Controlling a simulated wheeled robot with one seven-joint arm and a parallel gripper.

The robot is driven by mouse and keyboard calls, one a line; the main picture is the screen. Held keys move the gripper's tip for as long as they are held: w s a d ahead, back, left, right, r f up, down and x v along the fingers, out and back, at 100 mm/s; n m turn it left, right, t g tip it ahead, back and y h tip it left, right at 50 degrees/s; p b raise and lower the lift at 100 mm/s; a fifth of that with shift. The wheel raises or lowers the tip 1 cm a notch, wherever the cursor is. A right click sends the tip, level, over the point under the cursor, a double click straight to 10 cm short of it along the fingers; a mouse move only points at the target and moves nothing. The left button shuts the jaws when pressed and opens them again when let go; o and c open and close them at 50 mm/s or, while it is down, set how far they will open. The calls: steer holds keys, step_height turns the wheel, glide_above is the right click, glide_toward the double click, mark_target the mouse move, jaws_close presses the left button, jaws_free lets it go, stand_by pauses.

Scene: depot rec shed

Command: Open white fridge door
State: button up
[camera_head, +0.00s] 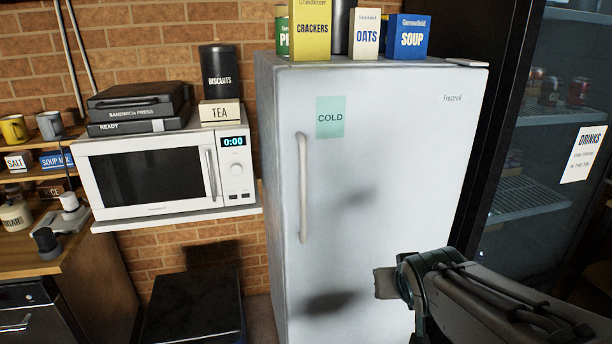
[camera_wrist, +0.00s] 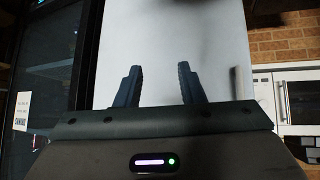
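The white fridge (camera_head: 400,170) stands in the middle of the head view with its door shut. Its vertical handle (camera_head: 303,187) is on the left side of the door. My gripper shows in the wrist view (camera_wrist: 158,88) with its two dark fingers apart and nothing between them. The fridge door (camera_wrist: 170,45) fills the space beyond the fingers. The handle also shows in the wrist view (camera_wrist: 237,82), to the right of the fingers and apart from them. In the head view my arm reaches in from the lower right, and the fingers are not clearly visible there.
A microwave (camera_head: 150,172) sits on a shelf left of the fridge. A glass-doored drinks cooler (camera_head: 530,150) stands close on the right. Boxes, including a crackers box (camera_head: 310,30), stand on the fridge top. A dark low bin (camera_head: 195,305) is on the floor at left.

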steer(key=w+a+r+n+t+y, duration=0.25)
steer(key=w+a+r+t, duration=0.25)
steer(key=w, duration=0.3)
steer(key=n+t+y, duration=0.2)
steer(key=n+y, duration=0.1)
steer(key=y, duration=0.4)
glide_toward(305, 178)
steer(key=shift+h, duration=0.25)
steer(key=p+x, duration=0.1)
steer(key=x, duration=1)
steer(key=shift+a+r, duration=0.1)
steer(key=shift+r, duration=0.05)
steer(key=shift+s, duration=0.1)
